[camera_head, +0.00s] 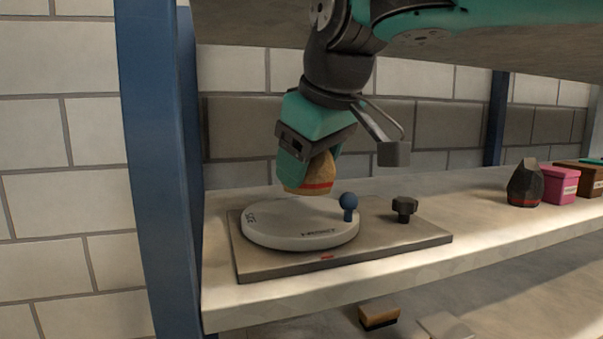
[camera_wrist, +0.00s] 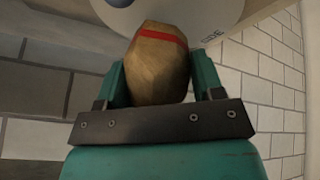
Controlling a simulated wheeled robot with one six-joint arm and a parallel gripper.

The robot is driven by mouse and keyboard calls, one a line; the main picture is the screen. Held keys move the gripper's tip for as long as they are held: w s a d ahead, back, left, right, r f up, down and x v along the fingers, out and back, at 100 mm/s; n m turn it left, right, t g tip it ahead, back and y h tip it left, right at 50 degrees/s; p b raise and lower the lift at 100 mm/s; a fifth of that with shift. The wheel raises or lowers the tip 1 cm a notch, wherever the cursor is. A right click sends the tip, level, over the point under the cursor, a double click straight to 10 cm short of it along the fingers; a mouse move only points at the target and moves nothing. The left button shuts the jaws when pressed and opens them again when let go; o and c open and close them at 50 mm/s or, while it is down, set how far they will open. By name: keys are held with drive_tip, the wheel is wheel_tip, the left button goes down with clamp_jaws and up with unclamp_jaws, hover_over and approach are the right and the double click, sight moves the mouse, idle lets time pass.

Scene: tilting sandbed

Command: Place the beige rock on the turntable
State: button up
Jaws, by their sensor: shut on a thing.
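The beige rock (camera_head: 311,176) has a red band near its lower end. My gripper (camera_head: 305,165) is shut on it, one finger on each side, as the wrist view also shows with the rock (camera_wrist: 158,68) between the fingers (camera_wrist: 158,85). The turntable is a pale round disc (camera_head: 285,232) on a flat brown base (camera_head: 400,245). The rock hangs over the back part of the disc. I cannot tell whether its lower end touches the disc. In the wrist view the disc (camera_wrist: 190,18) lies just beyond the rock.
A blue ball-topped knob (camera_head: 348,203) stands at the disc's right edge, with a dark knob (camera_head: 404,208) on the base. A dark rock (camera_head: 525,184) and a pink box (camera_head: 560,185) stand right on the shelf (camera_head: 480,215). A blue post (camera_head: 160,150) rises at left; another shelf board is above.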

drive_tip(key=shift+w+a+r, duration=0.15)
drive_tip(key=shift+w+a, duration=0.15)
drive_tip(key=shift+w, duration=0.35)
drive_tip(key=shift+w+a+f, duration=0.1)
drive_tip(key=shift+w+f, duration=0.05)
drive_tip(key=shift+f, duration=0.8)
drive_tip(key=shift+w+a+f, duration=0.1)
drive_tip(key=shift+f, duration=0.8)
drive_tip(key=shift+f, duration=0.15)
drive_tip(key=o, duration=1.2)
drive_tip(key=v, duration=0.5)
drive_tip(key=s+d+b, duration=0.2)
drive_tip(key=s+d, duration=0.3)
drive_tip(key=s, duration=0.6)
